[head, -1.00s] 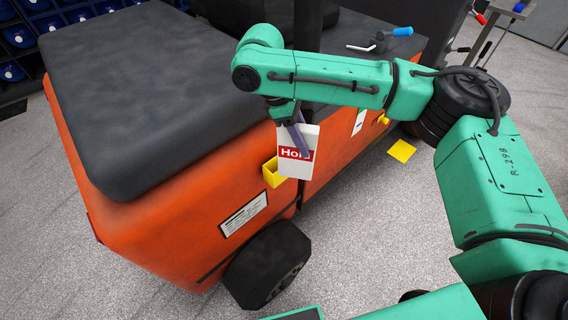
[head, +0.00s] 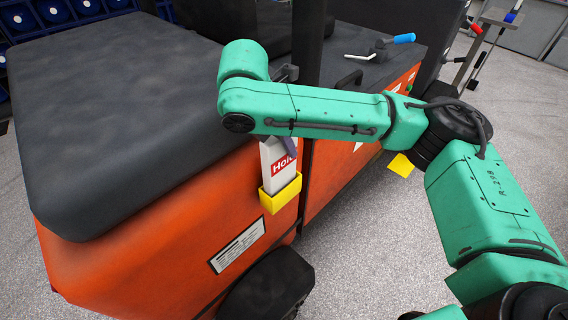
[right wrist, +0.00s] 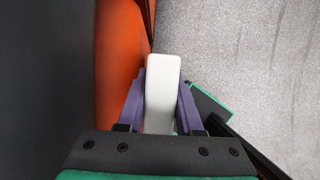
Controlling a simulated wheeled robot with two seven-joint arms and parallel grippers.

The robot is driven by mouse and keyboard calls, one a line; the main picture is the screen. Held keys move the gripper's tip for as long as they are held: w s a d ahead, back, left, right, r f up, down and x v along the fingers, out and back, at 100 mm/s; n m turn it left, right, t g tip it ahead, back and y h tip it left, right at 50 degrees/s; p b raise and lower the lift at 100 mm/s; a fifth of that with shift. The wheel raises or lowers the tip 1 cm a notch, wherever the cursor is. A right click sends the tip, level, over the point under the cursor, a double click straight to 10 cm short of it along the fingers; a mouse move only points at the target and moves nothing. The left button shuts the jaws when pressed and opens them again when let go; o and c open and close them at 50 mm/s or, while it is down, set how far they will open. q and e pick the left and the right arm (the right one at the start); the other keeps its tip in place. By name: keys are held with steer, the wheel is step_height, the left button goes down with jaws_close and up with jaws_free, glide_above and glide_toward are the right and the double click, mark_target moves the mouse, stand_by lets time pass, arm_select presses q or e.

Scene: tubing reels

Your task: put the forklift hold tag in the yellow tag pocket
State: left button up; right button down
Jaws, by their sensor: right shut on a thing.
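The hold tag (head: 277,163) is a white card with a red "Hold" band. In the head view it is upright, its lower end at the yellow tag pocket (head: 281,194) on the orange forklift side. The pocket's front wall hides the tag's lower end, so it looks inside; how deep I cannot tell. My right gripper (head: 290,146) is shut on the tag's upper part, above the pocket, and is partly hidden by my arm. In the right wrist view the tag (right wrist: 163,90) is between the two purple fingers (right wrist: 160,105). My left gripper is not in view.
The orange forklift (head: 150,245) with its black top cover (head: 120,110) fills the left. A white label (head: 237,245) is below the pocket and a black wheel (head: 268,285) is lower down. A yellow square (head: 401,165) is on the floor at the right.

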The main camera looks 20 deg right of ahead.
mark_target(284, 159)
steer(key=shift+f, duration=2.25)
steer(key=c, duration=0.8)
jaws_free()
steer(key=shift+s, duration=0.1)
steer(key=shift+c, duration=0.2)
steer(key=p+v, duration=0.2)
steer(key=v, duration=1)
